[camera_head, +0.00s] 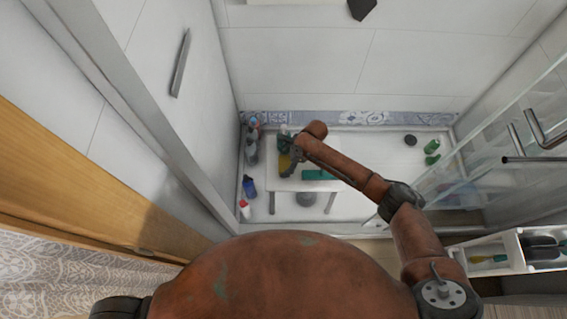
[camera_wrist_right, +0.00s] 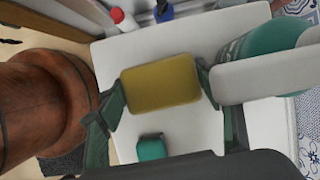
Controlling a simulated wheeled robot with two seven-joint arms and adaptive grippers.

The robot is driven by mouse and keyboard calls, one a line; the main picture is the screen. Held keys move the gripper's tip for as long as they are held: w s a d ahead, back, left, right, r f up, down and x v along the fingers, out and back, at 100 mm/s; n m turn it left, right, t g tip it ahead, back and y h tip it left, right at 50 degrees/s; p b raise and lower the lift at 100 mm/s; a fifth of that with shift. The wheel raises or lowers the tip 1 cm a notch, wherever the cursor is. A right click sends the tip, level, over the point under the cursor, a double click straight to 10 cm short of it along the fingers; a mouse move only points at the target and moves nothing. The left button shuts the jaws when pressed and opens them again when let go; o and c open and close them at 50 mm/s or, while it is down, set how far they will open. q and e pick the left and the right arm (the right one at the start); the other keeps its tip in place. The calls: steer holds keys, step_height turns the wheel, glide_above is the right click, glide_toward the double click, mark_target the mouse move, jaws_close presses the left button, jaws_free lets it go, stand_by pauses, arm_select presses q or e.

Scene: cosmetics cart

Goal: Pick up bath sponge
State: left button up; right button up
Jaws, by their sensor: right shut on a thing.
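The bath sponge is a yellow rounded block (camera_wrist_right: 162,83) in the middle of the right wrist view. It also shows as a small yellow patch (camera_head: 284,161) in the head view, partly hidden by my right gripper (camera_head: 289,160). In the right wrist view the green fingers of my right gripper (camera_wrist_right: 158,92) are closed against the two ends of the sponge. The sponge is over the white stool (camera_wrist_right: 110,60); I cannot tell how high above it. My left gripper does not show.
A teal block (camera_head: 319,175) lies on the stool. A teal and white bottle (camera_wrist_right: 265,42) stands close beside the right finger. A glass panel (camera_head: 490,130) bounds the right side.

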mark_target(285, 163)
step_height(285, 163, up, 6)
steer(key=p, duration=0.2)
steer(key=shift+r+p, duration=0.25)
steer(key=shift+p, duration=0.1)
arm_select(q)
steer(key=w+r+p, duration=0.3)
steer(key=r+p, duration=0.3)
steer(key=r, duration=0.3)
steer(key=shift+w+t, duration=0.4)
arm_select(e)
steer(key=s+d, duration=1.2)
steer(key=s, duration=0.2)
steer(key=shift+s, duration=0.4)
steer(key=shift+d, duration=0.1)
steer(key=o, duration=0.7)
steer(key=c, duration=0.5)
